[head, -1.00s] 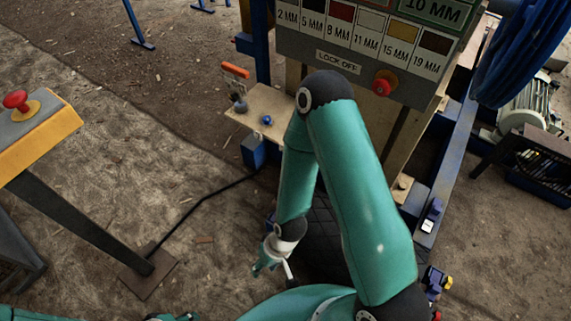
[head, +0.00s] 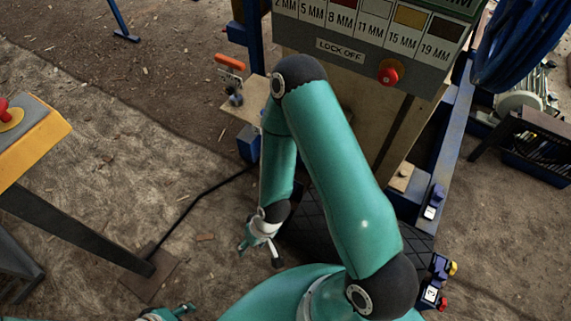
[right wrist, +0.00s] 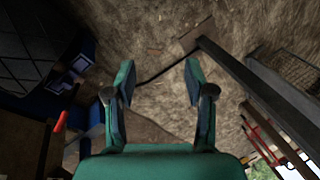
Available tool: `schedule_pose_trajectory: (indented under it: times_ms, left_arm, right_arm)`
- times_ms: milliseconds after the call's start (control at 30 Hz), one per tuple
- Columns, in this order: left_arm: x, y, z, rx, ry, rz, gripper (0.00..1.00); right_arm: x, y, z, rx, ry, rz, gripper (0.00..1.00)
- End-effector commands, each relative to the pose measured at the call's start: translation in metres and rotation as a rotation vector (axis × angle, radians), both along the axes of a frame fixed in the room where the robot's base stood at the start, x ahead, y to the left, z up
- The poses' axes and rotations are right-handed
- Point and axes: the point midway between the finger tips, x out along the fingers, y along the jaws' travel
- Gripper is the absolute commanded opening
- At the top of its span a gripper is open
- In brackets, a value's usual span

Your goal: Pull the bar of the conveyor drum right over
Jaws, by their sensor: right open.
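My right gripper (head: 260,252) is in the lower middle of the head view, open and empty above the ground beside a dark ribbed mat or belt (head: 318,232). I cannot make out the conveyor drum's bar for certain in either view.
A grey panel with a LOCK OFF label (head: 340,50) and red knob (head: 388,74) stands ahead. An orange-handled lever (head: 230,62) is left of it. A yellow box on a post (head: 42,138) stands left. Small blue switches (head: 434,202) are at right.

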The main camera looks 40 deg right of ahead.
Motion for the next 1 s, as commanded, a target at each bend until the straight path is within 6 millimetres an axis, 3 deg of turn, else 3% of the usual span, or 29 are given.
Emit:
schedule_pose_trajectory:
  times_ms: [33,167,300,400,500,600,800,1000]
  left_arm:
    - [0.0,0.0,-0.018,0.0,0.0,0.0,0.4]
    - [0.0,0.0,-0.059,0.0,0.0,0.0,0.4]
    - [0.0,0.0,-0.111,0.0,0.0,0.0,0.4]
    - [0.0,0.0,-0.147,0.0,0.001,0.001,0.4]
    - [0.0,0.0,-0.176,0.0,0.001,0.001,0.4]
    - [0.0,0.0,-0.197,0.0,0.001,0.0,0.4]
    - [0.0,0.0,-0.215,0.0,0.0,0.0,0.4]
    - [0.0,0.0,-0.216,0.0,0.0,0.0,0.4]
  right_arm:
    - [0.021,-0.008,-0.029,-0.022,-0.046,-0.051,0.54]
    - [0.097,-0.037,-0.102,-0.128,-0.239,-0.235,0.54]
    - [0.178,-0.095,-0.182,-0.334,-0.513,-0.496,0.54]
    - [0.209,-0.143,-0.222,-0.521,-0.704,-0.674,0.54]
    - [0.214,-0.181,-0.246,-0.717,-0.864,-0.821,0.54]
    - [0.204,-0.204,-0.259,-0.89,-0.978,-0.928,0.54]
    - [0.182,-0.221,-0.262,-1.097,-1.089,-1.03,0.54]
    - [0.184,-0.237,-0.258,-1.125,-1.102,-1.046,0.54]
